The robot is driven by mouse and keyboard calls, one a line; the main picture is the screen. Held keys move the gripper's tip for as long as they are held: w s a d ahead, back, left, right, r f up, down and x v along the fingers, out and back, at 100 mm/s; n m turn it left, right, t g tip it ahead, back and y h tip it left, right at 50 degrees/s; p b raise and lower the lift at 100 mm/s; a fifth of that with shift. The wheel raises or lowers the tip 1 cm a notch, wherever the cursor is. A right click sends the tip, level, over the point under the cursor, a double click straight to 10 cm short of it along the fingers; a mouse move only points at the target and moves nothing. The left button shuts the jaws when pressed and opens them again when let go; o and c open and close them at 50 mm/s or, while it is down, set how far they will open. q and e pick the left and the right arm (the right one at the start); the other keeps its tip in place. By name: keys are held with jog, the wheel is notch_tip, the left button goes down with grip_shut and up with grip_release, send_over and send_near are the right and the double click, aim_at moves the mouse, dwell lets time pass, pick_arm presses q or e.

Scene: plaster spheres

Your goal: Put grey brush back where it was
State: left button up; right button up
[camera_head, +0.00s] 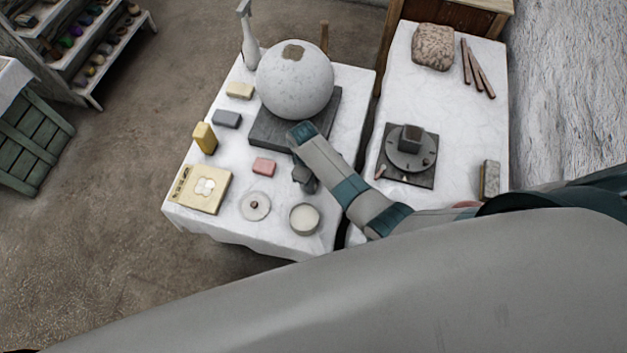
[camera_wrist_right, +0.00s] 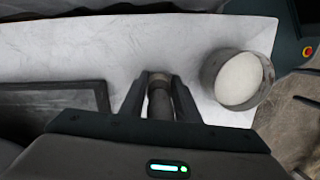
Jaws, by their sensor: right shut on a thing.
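My right gripper (camera_head: 305,180) is over the left white table, just in front of the dark slab under the sphere. In the right wrist view its fingers (camera_wrist_right: 159,88) are shut on the grey brush (camera_wrist_right: 159,103), which shows as a short dark grey cylinder with a paler end. The rest of the brush is hidden by the fingers, and in the head view I cannot make it out apart from the dark gripper. I cannot tell whether it touches the table. My left gripper is not in view.
A speckled plaster sphere (camera_head: 295,80) stands on a dark slab (camera_head: 268,133). A turntable (camera_head: 411,150) is on the right table (camera_head: 452,125).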

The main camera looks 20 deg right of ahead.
jog(key=shift+f, duration=0.2)
jog(key=o, duration=1.1)
jog(key=shift+o, duration=0.2)
jog(key=r, duration=0.8)
jog(key=w+a+r, duration=0.1)
jog(key=r, duration=0.3)
jog(key=shift+r, duration=0.1)
